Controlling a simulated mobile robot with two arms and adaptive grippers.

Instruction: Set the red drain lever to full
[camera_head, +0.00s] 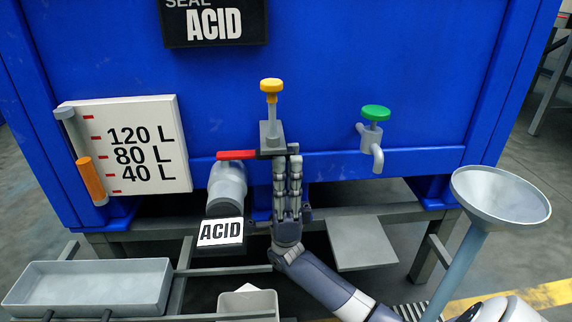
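My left gripper is not in view.
A gauge (126,147) marked 120, 80 and 40 L is at the left. A yellow-knobbed valve (271,86) and a green-knobbed tap (375,114) stand on the tank. A funnel (501,194) is at right, a grey tray (90,305) at lower left.

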